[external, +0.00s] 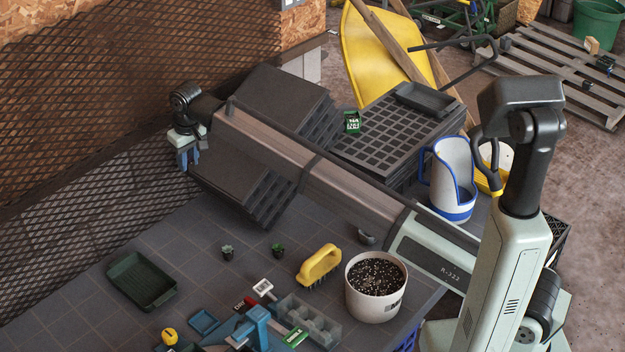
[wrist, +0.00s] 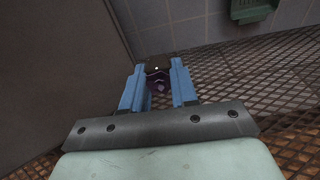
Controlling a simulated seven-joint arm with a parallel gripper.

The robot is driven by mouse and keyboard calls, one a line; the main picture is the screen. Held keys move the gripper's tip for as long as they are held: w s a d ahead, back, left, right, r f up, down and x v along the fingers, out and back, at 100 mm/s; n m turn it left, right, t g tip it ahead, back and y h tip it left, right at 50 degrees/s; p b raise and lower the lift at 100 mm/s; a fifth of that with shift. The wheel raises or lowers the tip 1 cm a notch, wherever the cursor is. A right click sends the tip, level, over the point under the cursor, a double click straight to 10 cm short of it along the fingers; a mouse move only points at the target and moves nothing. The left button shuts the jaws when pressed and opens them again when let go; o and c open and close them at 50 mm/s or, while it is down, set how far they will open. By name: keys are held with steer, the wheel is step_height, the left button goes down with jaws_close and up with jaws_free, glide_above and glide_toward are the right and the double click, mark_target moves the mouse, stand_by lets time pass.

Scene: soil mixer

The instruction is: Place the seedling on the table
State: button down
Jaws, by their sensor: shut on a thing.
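My gripper (external: 188,160) has blue fingers and is at the upper left in the external view, in front of the mesh wall and left of the stacked black trays. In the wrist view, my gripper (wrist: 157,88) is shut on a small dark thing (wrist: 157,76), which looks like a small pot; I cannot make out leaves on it. It is hidden in the external view. Two small green seedlings in dark pots, one on the left (external: 228,253) and one on the right (external: 278,250), stand upright on the dark tiled table (external: 190,250), well below my gripper.
Stacked black trays (external: 240,185) stand close to my gripper. A dark green tray (external: 142,281), a yellow brush (external: 320,264) and a white soil pot (external: 376,287) are on the table. Mesh (external: 70,180) lines the left edge.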

step_height(320, 180, up, 4)
steer(key=shift+f, duration=0.25)
steer(key=shift+w+d+r, duration=0.2)
steer(key=shift+d+r, duration=0.05)
steer(key=shift+d, duration=0.35)
steer(key=w+d, duration=0.2)
steer(key=d, duration=0.4)
steer(key=w+d+m, duration=0.1)
steer(key=w+d, duration=0.1)
steer(key=d, duration=0.4)
steer(key=w+d+r+m, duration=0.1)
steer(key=w+d, duration=0.1)
steer(key=d, duration=0.4)
steer(key=shift+d, duration=0.1)
steer(key=s+d+f+m+h, duration=0.1)
steer(key=s+d+m, duration=0.15)
steer(key=d, duration=1.95)
steer(key=s+d+m, duration=0.2)
steer(key=d+m, duration=0.2)
steer(key=d, duration=1.7)
steer(key=shift+w+d+f, duration=0.1)
steer(key=shift+d+f, duration=0.05)
steer(key=shift+f, duration=7.15)
steer(key=shift+d+f, duration=0.1)
steer(key=shift+f, duration=7.2)
